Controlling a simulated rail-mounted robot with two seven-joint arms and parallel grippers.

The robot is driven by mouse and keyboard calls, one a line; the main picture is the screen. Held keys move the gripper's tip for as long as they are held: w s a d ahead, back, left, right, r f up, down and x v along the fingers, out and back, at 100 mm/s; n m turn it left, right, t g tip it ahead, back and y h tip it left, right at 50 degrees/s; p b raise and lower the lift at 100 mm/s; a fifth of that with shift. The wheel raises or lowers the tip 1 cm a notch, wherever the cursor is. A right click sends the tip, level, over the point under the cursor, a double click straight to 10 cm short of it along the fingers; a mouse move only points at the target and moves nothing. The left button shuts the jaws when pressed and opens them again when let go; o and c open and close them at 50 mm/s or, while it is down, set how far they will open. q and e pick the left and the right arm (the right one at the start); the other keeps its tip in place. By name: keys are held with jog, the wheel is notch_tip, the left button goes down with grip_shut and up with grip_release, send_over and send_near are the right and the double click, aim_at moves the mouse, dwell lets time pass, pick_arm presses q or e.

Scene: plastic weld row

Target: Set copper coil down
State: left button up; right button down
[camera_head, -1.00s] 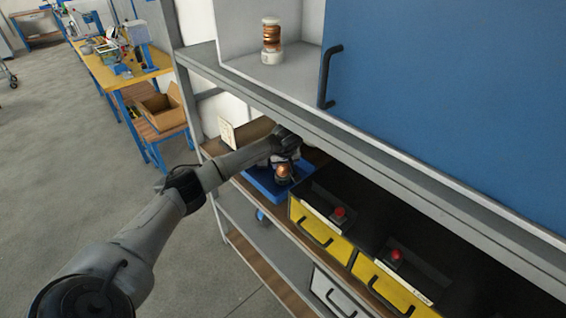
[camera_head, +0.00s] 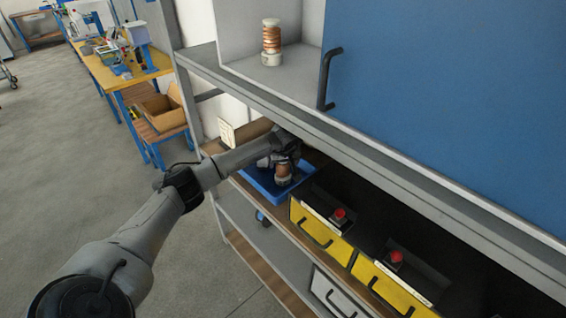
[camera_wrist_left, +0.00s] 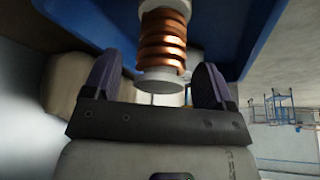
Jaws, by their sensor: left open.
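A copper coil (camera_head: 283,175) with a pale end stands in a blue tray (camera_head: 256,184) on the middle shelf. My left gripper (camera_head: 284,160) is at this coil, under the upper shelf and partly hidden in shadow. In the left wrist view the coil (camera_wrist_left: 162,42) shows copper windings and a pale end cap between the two dark fingers. The left gripper (camera_wrist_left: 158,70) is open, with a gap between each finger and the cap. The blue tray (camera_wrist_left: 265,30) lies beyond it. My right gripper is not in view.
A second copper coil (camera_head: 271,42) stands on the upper shelf beside a blue door (camera_head: 440,90) with a black handle. Yellow bins (camera_head: 318,232) with red knobs sit right of the tray. The shelf edge (camera_head: 300,112) runs close above my left gripper.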

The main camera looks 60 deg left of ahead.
aim_at(284, 180)
pick_arm(q)
jog(key=v, duration=0.6)
jog(key=shift+p, duration=0.35)
dwell(1.1)
